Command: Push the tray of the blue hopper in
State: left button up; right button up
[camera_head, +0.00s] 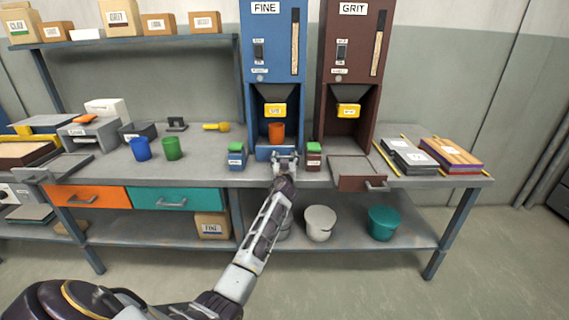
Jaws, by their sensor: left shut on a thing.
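The blue hopper (265,60), labelled FINE, stands on the bench at the back. Its blue tray (263,154) shows at its foot, with its front close to the hopper's front. An orange cup (277,134) stands upright in the hopper's opening, below the yellow spout. My left gripper (284,159) is at the front of the blue tray, shut on what looks like its handle. The fingers hide the handle and part of the tray front. My right gripper is not in view.
The dark red GRIT hopper (345,75) stands to the right, its tray (362,183) pulled out over the bench edge. Small green-lidded boxes flank the blue tray: a blue one (236,158) left, a red one (313,158) right. Blue and green cups stand further left.

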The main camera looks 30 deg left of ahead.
pick_arm(q)
jog(key=shift+w+a+r, duration=0.1)
jog(key=shift+a+r, duration=0.05)
jog(key=shift+r, duration=0.05)
jog(key=o, duration=1.4)
jog(key=shift+w+f, duration=0.2)
jog(key=shift+o, duration=0.2)
jog(key=shift+s, duration=0.15)
jog(key=v, duration=1.2)
